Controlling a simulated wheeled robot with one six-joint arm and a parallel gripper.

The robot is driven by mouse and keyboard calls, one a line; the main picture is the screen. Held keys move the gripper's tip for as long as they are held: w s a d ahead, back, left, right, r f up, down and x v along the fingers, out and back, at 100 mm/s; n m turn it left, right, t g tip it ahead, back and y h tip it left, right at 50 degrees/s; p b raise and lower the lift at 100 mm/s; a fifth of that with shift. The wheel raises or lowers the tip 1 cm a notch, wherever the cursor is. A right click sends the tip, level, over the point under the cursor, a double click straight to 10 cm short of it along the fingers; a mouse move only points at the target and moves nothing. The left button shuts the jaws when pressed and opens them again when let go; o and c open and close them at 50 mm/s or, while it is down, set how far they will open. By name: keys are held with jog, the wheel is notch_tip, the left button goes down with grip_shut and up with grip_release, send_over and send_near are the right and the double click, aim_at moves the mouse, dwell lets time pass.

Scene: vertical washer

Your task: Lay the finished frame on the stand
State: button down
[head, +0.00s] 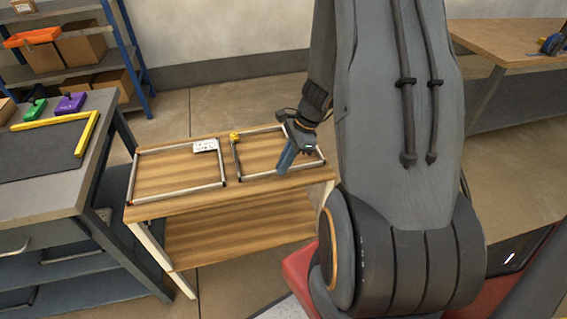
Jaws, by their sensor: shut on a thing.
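The wooden stand (180,206) is a low table with a lower shelf, left of my arm. Two thin metal rectangular frames are at its top. The left frame (182,190) lies flat on the left half, with a white printed tag (205,145) at its far right corner. The right frame (257,175) is over the right half, with a small yellow piece at its far left corner. My gripper (284,168) points down at the right frame and is shut on its near rail. The fingertips are small here, and I cannot tell whether this frame touches the stand.
A grey workbench (95,180) with a dark mat, a yellow angle piece (82,138) and green and purple tools stands at left. A blue-post shelf (80,65) is behind it. Another wooden table (510,42) is at right. Floor behind the stand is clear.

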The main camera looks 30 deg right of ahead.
jog(key=shift+f, duration=0.15)
dwell(0.6)
jog(key=c, duration=1.8)
grip_release()
jog(key=shift+c, duration=0.2)
jog(key=shift+r+p, duration=3.6)
jog(key=shift+r, duration=0.45)
jog(key=shift+a, duration=0.1)
jog(key=s+a+r+n+h, duration=0.2)
jog(key=s+a+r+n, duration=0.3)
jog(key=n, duration=0.5)
jog(key=s+a+r+n+h, duration=0.2)
jog(key=s+a+r+n, duration=0.3)
jog(key=a+r+n, duration=0.3)
notch_tip(320, 180, up, 2)
jog(key=n, duration=0.3)
jog(key=shift+a+r+b, duration=0.15)
jog(key=shift+r+b, duration=0.05)
jog(key=shift+b, duration=0.15)
